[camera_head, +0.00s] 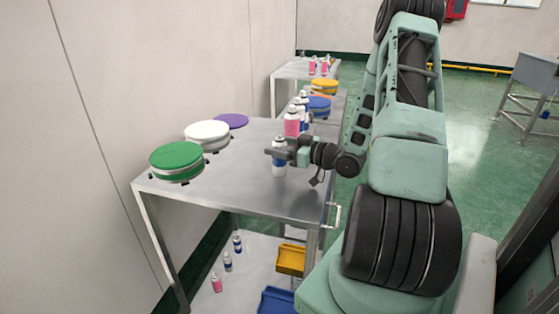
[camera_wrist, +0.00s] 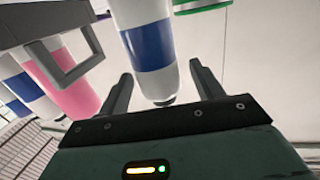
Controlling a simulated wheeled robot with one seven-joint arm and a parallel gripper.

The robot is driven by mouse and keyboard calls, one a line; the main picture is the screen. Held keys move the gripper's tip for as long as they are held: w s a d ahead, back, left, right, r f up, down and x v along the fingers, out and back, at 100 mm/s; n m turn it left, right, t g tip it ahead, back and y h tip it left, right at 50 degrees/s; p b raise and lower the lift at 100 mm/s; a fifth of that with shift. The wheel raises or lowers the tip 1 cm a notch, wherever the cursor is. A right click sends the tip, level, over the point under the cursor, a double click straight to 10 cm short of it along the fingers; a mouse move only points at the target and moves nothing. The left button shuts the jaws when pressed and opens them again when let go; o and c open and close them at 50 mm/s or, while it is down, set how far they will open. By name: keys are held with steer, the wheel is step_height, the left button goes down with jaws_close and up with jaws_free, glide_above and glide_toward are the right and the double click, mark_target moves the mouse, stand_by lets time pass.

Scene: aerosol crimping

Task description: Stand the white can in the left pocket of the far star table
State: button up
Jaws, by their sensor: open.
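A white can with a blue band (camera_head: 279,169) stands upright on the near metal table, close to its right side. My gripper (camera_head: 273,151) reaches in from the right at the can's upper part. In the wrist view the white and blue can (camera_wrist: 148,45) is between the two open fingers (camera_wrist: 161,70), with a visible gap to the finger on each side. Round tables with green (camera_head: 176,157), white (camera_head: 207,132) and purple (camera_head: 232,121) tops are on the near table's left side. I cannot make out pockets in them or tell which is the far star table.
A pink can (camera_head: 292,123) and several white and blue cans stand just behind my gripper. The near table's front middle (camera_head: 235,185) is clear. Cans and yellow and blue bins (camera_head: 291,259) are below.

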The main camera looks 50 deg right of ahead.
steer(key=shift+x, duration=1.1)
steer(key=c, duration=1.4)
steer(key=shift+c, duration=0.2)
step_height(320, 180, up, 10)
